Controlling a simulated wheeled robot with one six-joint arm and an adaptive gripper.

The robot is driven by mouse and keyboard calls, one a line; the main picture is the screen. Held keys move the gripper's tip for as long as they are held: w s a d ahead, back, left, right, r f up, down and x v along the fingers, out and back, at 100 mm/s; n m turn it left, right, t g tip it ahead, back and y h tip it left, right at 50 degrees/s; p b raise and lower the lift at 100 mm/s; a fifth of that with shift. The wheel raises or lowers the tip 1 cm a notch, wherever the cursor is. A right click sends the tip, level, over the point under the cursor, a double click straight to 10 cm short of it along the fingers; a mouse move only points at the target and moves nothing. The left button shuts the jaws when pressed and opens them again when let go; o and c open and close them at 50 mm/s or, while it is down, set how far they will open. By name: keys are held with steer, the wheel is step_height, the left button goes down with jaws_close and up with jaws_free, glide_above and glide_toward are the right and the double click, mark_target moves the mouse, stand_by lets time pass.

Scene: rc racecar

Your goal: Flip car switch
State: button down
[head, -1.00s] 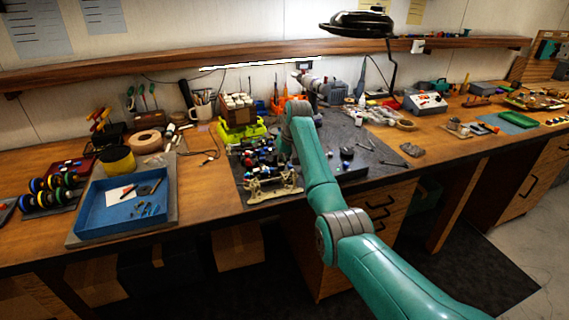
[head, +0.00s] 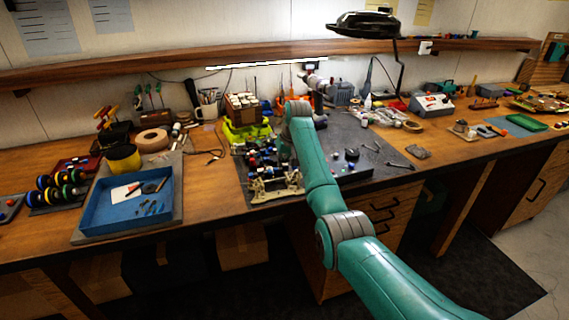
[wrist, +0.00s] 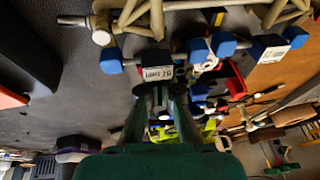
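The car (head: 275,180) is an open chassis with tan frame parts and blue and dark pieces, on the grey mat at the bench's front. In the wrist view its tan suspension arms (wrist: 155,12) and blue parts (wrist: 195,48) run along the top. A small black box with a white label (wrist: 157,72) is just beyond my fingertips; I cannot tell whether they touch it. My gripper (wrist: 160,100) points at the chassis with its fingers drawn close together. In the head view my arm hides the gripper. I cannot make out the switch clearly.
A blue tray (head: 125,203) stands left of the car. A lime green holder (head: 245,133) sits behind it. Small parts and tools lie on the grey mat (head: 345,130) to the right. A black lamp (head: 363,25) hangs above the bench.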

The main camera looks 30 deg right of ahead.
steer(key=d+v, duration=0.1)
steer(key=v, duration=1.2)
steer(key=shift+w+r, duration=0.25)
steer(key=shift+r, duration=0.25)
steer(key=shift+d, duration=0.1)
steer(key=shift+w+a+r+h, duration=0.1)
steer(key=shift+w+a+h, duration=0.1)
steer(key=shift+a+h, duration=0.4)
steer(key=shift+w+a+r+h, duration=0.2)
steer(key=shift+a+h, duration=0.2)
steer(key=shift+a, duration=0.25)
steer(key=shift+a+f, duration=0.1)
